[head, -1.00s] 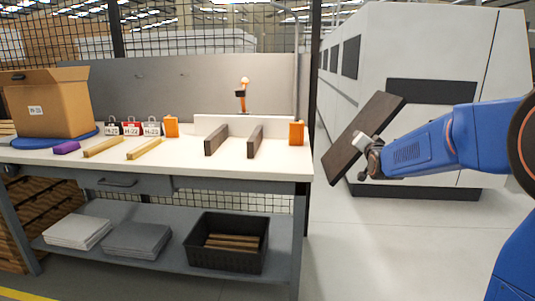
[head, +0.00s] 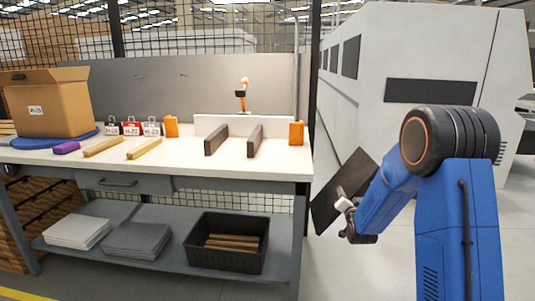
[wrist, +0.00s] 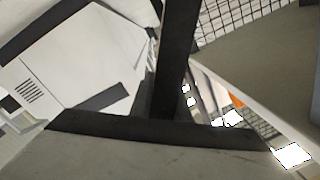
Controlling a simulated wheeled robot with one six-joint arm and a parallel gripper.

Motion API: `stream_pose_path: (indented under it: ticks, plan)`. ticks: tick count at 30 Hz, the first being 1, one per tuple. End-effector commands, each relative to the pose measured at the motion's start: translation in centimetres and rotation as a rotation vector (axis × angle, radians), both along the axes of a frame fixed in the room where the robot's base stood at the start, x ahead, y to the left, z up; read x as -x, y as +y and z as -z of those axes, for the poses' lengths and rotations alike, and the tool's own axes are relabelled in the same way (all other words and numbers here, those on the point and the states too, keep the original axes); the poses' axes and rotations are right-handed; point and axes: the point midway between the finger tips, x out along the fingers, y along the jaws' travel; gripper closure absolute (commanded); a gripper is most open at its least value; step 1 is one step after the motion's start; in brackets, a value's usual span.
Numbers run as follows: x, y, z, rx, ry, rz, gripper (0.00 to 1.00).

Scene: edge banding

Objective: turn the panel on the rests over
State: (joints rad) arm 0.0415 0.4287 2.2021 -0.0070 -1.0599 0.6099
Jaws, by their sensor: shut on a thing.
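A dark brown panel (head: 338,186) is held in the air to the right of the workbench. My gripper (head: 345,204) is shut on its lower right side, and the panel is tilted steeply. Two dark upright rests (head: 215,140) (head: 255,142) stand on the bench with nothing lying on them. In the wrist view a dark-edged grey surface (wrist: 150,150), likely the held panel, fills the bottom. The fingertips are partly hidden at the panel's edge.
A black crate (head: 228,243) sits on the lower shelf. A large white machine (head: 430,60) stands behind my arm.

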Motion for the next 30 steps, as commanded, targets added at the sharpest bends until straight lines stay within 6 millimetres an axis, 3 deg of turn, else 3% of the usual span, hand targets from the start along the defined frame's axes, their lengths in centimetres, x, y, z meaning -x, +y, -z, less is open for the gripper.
stream_pose_path:
  ticks: [3, 14, 30]
  plan:
    - [0.2, 0.3, 3.2, 0.000, 0.001, -0.003, 1.00]
    - [1.8, 1.2, 11.9, 0.000, 0.000, -0.014, 1.00]
    - [6.9, 2.5, 23.7, 0.002, 0.001, -0.027, 1.00]
